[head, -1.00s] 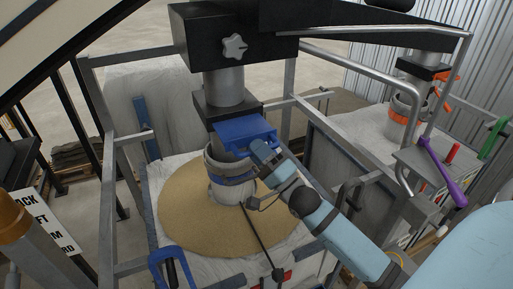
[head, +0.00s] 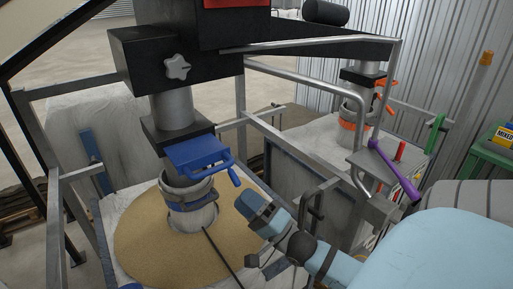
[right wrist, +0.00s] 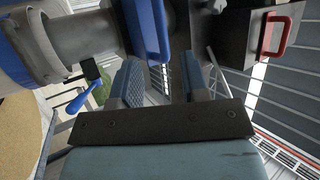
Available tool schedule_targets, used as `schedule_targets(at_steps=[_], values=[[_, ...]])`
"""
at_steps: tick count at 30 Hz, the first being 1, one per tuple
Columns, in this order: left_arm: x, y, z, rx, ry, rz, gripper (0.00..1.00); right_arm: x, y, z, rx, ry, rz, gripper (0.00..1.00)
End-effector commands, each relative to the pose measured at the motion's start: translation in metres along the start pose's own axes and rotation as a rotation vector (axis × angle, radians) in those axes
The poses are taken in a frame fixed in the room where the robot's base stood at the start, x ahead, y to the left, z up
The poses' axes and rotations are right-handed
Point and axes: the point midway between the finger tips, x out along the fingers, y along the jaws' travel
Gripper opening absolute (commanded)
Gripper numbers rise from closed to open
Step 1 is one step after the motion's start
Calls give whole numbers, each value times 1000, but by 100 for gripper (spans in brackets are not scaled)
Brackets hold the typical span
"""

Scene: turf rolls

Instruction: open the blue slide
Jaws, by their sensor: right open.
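The blue slide (head: 192,152) is a flat blue plate with a bar handle, under a black block on the grey vertical spout. A collar with a blue band (head: 190,195) sits just below it. My right gripper (head: 252,205) is open and empty, to the lower right of the slide and apart from it in the head view. In the right wrist view, the slide's blue handle (right wrist: 152,30) shows beyond the fingertips of my right gripper (right wrist: 165,75), near the line between the fingers. Whether the slide is partly drawn out cannot be told. My left gripper is not in view.
A tan heap (head: 145,235) in a white bag lies under the spout. Grey frame posts (head: 240,105) stand close around it. A second spout with orange parts (head: 352,120) and a purple lever (head: 393,170) are on the right. A red handle (right wrist: 275,35) shows in the right wrist view.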

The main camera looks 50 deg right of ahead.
Motion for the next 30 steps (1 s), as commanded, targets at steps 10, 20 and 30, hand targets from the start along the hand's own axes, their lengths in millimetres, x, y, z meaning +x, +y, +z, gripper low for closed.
schedule_targets(at_steps=[10,20,30], values=[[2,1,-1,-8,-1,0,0,-32,0,0,0,0,0,41],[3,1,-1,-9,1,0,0,-32,0,0,0,0,-1,41],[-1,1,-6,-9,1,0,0,-32,4,5,-41,-2,40,41]])
